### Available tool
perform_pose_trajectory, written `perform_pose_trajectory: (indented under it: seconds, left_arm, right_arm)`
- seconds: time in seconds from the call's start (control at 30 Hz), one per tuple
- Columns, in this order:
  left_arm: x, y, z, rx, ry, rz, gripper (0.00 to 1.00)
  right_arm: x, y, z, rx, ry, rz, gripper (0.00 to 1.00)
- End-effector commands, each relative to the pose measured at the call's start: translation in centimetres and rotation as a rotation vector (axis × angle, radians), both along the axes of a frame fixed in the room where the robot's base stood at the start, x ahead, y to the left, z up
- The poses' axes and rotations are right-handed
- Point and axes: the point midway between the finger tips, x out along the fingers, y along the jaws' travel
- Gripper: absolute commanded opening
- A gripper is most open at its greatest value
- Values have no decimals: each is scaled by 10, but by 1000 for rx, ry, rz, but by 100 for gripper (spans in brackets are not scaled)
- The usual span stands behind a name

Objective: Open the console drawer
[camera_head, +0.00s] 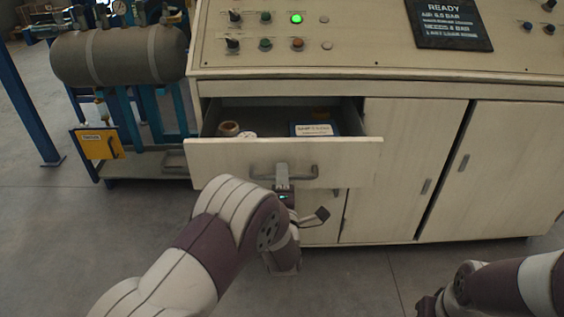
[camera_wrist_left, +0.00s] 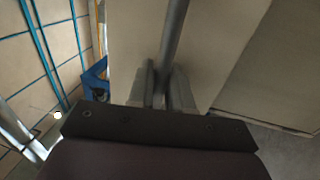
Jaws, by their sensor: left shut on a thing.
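The console drawer (camera_head: 235,157) is pulled out from the cream console, and its inside shows over the front panel. A dark bar handle (camera_head: 315,172) runs across the drawer front. My left gripper (camera_head: 282,172) is shut on the handle near its middle. In the left wrist view, the handle bar (camera_wrist_left: 176,35) passes between the two grey fingers (camera_wrist_left: 166,85). Inside the drawer lie a small brown roll (camera_head: 228,128) and a blue-and-white box (camera_head: 312,129). My right arm shows at the lower right, with its fingertips not clearly visible.
The console top (camera_head: 350,40) holds buttons, a lit green lamp (camera_head: 296,19) and a dark READY display (camera_head: 449,22). Closed cabinet doors (camera_head: 400,160) are right of the drawer. A grey tank (camera_head: 118,54) on a blue frame stands at left. Grey floor is clear in front.

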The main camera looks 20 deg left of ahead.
Motion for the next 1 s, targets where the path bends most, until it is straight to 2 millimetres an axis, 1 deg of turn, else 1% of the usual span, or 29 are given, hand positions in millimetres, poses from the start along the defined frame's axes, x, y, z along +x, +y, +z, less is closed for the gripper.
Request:
perform_pose_trajectory:
  seconds: [0.1,0.3,0.73,0.77,0.8,1.0]
  left_arm:
    - [-15,-4,0,0,2,-1,0]
    - [-28,-8,0,0,1,0,0]
    - [-31,-9,-1,-1,2,1,0]
    - [-31,-9,-1,-1,2,1,23]
    - [-31,-9,-1,-1,2,1,35]
    - [-31,-9,-1,0,1,1,35]
  right_arm:
    - [0,0,3,0,0,0,43]
    - [0,0,5,0,0,0,43]
    - [0,0,5,0,0,0,43]
    - [0,0,5,0,0,0,43]
    - [0,0,5,0,0,0,43]
    - [0,0,5,0,0,0,43]
